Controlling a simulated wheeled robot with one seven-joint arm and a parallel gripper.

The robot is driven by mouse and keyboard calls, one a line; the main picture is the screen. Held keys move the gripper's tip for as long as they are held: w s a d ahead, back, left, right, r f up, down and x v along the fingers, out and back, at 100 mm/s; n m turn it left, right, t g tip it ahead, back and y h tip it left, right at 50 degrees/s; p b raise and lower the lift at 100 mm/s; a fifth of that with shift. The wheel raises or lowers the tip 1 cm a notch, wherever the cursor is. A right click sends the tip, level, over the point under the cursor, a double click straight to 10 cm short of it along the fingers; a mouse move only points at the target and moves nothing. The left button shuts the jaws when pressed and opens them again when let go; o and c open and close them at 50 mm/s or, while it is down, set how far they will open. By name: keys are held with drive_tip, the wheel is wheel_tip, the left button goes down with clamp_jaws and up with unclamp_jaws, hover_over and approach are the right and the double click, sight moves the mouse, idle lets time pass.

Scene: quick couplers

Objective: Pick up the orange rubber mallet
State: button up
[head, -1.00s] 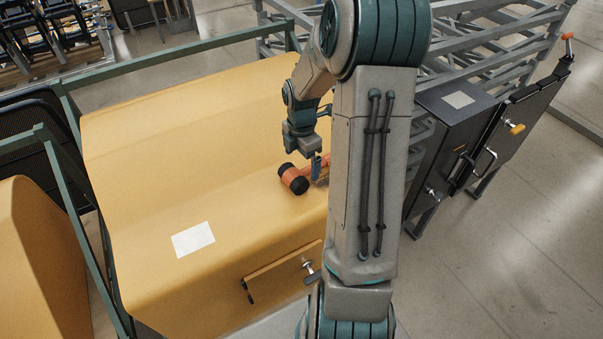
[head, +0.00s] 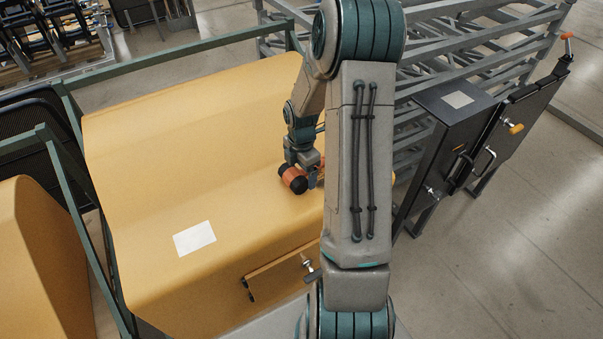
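The orange rubber mallet (head: 292,177) lies on top of the large yellow housing (head: 140,160), near its right side. Its head is orange with dark ends; most of its handle is hidden behind my arm and gripper. My gripper (head: 312,184) points down right at the mallet, just right of its head, where the handle runs. The fingers are small and partly covered, so I cannot tell whether they are open or closed on the handle.
A white label (head: 194,238) and a front flap with a latch (head: 280,272) are on the yellow housing. Grey racks (head: 480,50) and a dark cabinet (head: 452,105) stand to the right. A green frame rail (head: 180,50) runs along the housing's back. The housing's top left of the mallet is clear.

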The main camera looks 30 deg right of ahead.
drive_tip(key=shift+c, duration=0.6)
drive_tip(key=shift+r, duration=0.1)
drive_tip(key=shift+w+r, duration=0.1)
drive_tip(key=shift+r, duration=0.6)
wheel_tip(320, 180, up, 2)
drive_tip(key=shift+r+b, duration=0.2)
drive_tip(key=shift+b, duration=0.15)
drive_tip(key=d+r+b, duration=0.1)
drive_tip(key=d+r, duration=0.6)
drive_tip(key=d, duration=0.4)
drive_tip(key=shift+d, duration=0.35)
